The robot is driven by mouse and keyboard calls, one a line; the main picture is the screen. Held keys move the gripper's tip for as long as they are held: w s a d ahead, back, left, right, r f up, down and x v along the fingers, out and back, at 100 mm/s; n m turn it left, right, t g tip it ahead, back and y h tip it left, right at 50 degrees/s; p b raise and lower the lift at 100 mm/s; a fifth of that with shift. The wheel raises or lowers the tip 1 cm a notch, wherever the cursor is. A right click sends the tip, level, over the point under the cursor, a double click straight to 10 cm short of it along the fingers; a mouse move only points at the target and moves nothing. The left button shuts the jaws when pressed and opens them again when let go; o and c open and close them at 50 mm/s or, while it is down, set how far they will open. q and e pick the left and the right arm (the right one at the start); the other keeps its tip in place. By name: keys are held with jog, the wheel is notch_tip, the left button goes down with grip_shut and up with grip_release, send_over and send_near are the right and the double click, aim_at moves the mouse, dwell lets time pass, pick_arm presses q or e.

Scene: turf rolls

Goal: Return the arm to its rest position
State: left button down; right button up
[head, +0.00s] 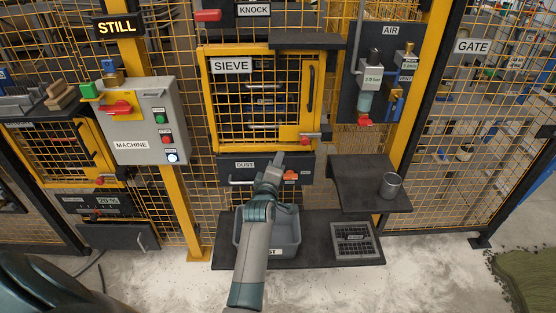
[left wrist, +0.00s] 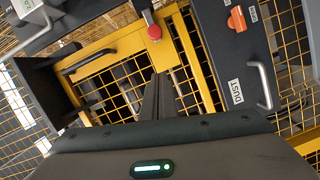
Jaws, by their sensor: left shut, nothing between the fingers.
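My left arm reaches up from the bottom middle of the head view. Its gripper (head: 277,160) is in front of the dark drawer marked DUST (head: 243,166), just below the yellow sieve door (head: 262,143). The fingers are shut with nothing between them. In the left wrist view the closed fingers (left wrist: 158,95) point toward the sieve door's mesh, with the DUST drawer (left wrist: 231,65) to the right. I cannot see any contact with the drawer or door. My right gripper is not in view.
A grey tub (head: 290,235) stands on a low dark shelf behind my forearm. A side shelf (head: 352,175) holds a metal cup (head: 390,185). A grey machine box (head: 150,140) with a red handle stands at left. Green turf (head: 530,275) lies at lower right.

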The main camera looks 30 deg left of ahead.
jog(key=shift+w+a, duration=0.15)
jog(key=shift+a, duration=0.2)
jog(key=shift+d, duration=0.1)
